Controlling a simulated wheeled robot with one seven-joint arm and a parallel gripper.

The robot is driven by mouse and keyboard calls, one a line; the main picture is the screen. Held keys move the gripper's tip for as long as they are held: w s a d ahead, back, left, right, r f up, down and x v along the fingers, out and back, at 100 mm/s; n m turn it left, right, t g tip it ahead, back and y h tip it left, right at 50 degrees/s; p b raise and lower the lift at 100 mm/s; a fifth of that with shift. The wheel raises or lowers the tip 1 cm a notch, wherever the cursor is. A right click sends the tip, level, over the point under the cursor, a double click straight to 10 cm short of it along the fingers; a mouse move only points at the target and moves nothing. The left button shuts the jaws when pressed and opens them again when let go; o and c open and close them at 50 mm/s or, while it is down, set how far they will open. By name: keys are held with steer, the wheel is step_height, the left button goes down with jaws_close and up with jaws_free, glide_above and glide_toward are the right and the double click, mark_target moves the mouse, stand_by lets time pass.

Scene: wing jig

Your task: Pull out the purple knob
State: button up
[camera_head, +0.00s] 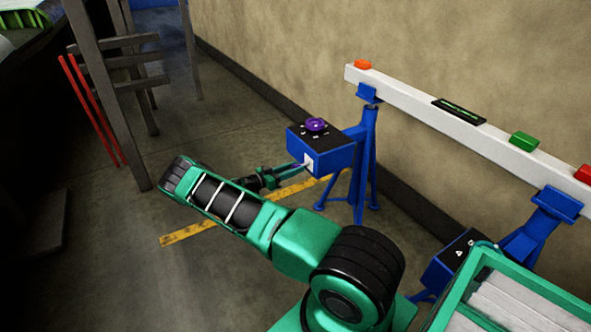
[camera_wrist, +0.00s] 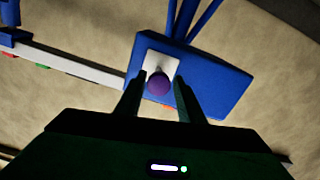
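The purple knob (camera_wrist: 158,85) is a round ball on a white plate (camera_wrist: 168,63) on the side of a blue box (camera_wrist: 215,85). In the head view the blue box (camera_head: 325,150) stands beside a blue trestle, with the white plate (camera_head: 309,160) on its near face. My gripper (camera_head: 298,168) reaches to that plate. In the wrist view my gripper (camera_wrist: 158,90) has one finger on each side of the knob, with a visible gap to both. A second purple round piece (camera_head: 316,124) sits on the box's black top.
A white beam (camera_head: 440,110) on blue trestles (camera_head: 365,155) runs along the wall, carrying orange, green and red blocks. A green-framed bin (camera_head: 480,290) stands at the lower right. A yellow strip (camera_head: 215,222) lies on the floor. Grey posts and red rods (camera_head: 92,110) stand at the left.

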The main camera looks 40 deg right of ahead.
steer(key=shift+o, duration=0.6)
steer(key=v, duration=1.1)
steer(key=shift+w+d, duration=0.1)
